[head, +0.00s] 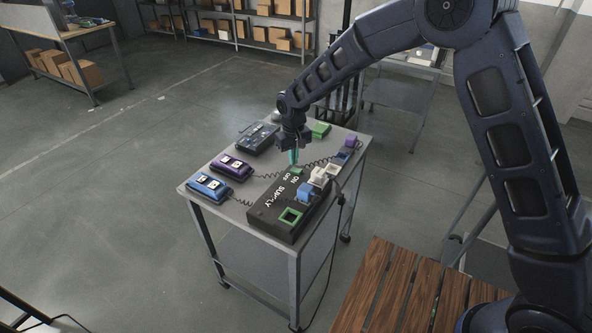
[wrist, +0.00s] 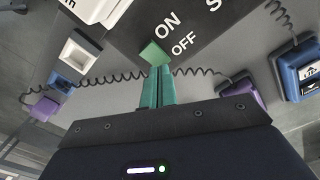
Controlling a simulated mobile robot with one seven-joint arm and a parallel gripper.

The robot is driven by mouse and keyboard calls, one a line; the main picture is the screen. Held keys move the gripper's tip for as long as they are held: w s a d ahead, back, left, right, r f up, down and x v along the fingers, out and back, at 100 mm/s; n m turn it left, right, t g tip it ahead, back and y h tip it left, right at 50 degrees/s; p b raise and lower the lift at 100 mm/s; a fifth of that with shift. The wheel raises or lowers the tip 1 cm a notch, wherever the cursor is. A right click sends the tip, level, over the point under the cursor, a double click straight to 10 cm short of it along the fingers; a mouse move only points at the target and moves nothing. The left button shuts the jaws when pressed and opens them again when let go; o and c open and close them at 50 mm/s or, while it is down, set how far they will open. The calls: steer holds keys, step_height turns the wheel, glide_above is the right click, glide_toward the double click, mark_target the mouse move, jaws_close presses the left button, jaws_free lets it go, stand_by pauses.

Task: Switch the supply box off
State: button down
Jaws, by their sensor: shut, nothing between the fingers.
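The dark supply box (head: 268,210), lettered SUPPLY, lies on the grey cart top. Its small green switch (wrist: 154,53) shows in the wrist view beside the white words ON and OFF; in the head view the switch (head: 297,170) is at the box's far end, just under my fingers. My gripper (head: 294,162) points down over that end with its teal fingers shut and empty. In the wrist view the fingertips (wrist: 158,72) overlap the switch's lower edge. I cannot tell whether they touch it, or which way it is set.
A blue pendant (head: 209,186) and a purple pendant (head: 231,165) with coiled cables lie left. A dark unit (head: 257,137) and a green item (head: 319,130) stand behind. A wooden slatted surface (head: 385,300) is at front right.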

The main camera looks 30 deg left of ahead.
mark_target(294, 169)
steer(key=shift+r, duration=2.35)
